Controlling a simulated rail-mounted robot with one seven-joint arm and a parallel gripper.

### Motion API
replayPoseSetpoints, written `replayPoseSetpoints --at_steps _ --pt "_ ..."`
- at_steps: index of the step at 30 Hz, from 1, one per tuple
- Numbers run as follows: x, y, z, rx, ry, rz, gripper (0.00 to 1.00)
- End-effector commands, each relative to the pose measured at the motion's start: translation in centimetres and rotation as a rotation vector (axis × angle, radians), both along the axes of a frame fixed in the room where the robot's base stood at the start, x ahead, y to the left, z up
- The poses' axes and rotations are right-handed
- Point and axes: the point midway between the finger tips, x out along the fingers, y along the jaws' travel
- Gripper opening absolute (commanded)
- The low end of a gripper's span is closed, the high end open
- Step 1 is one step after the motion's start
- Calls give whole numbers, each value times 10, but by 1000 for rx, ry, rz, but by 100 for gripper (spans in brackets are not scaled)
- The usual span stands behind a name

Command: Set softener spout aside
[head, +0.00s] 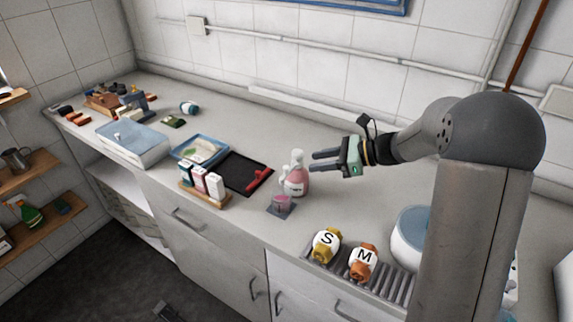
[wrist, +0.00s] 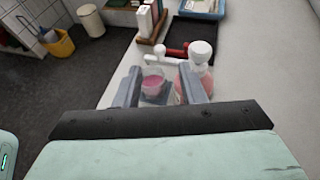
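The softener bottle (head: 296,185) is pink with a white label and stands upright on the counter. Its white spout (head: 297,160) is on top; in the wrist view the spout (wrist: 201,52) has a nozzle pointing left. My gripper (head: 313,161) is open and empty, just right of the spout at about its height. In the wrist view the gripper fingers (wrist: 160,78) are apart, with the right finger partly hiding the bottle. A small clear cup (head: 281,201) with pink liquid stands on a dark square pad in front of the bottle.
A black tray (head: 238,178) with a red tool (head: 259,180) lies left of the bottle. Cartons (head: 207,182) stand in a wooden holder beyond. Jars marked S (head: 326,244) and M (head: 363,262) sit on a slatted rack. The counter behind the bottle is clear.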

Motion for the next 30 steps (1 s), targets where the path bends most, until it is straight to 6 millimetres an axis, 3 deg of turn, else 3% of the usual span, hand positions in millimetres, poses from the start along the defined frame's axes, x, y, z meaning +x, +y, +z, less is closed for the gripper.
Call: replayPoseSetpoints --at_steps 6,12,18,27,30 --pt "8 45 -17 -1 3 3 36" --pt "15 75 -31 -2 1 2 36" --pt "18 90 -38 -2 0 0 36" --pt "19 91 -39 -2 -1 -1 36" --pt "19 91 -39 -2 -1 -1 11"
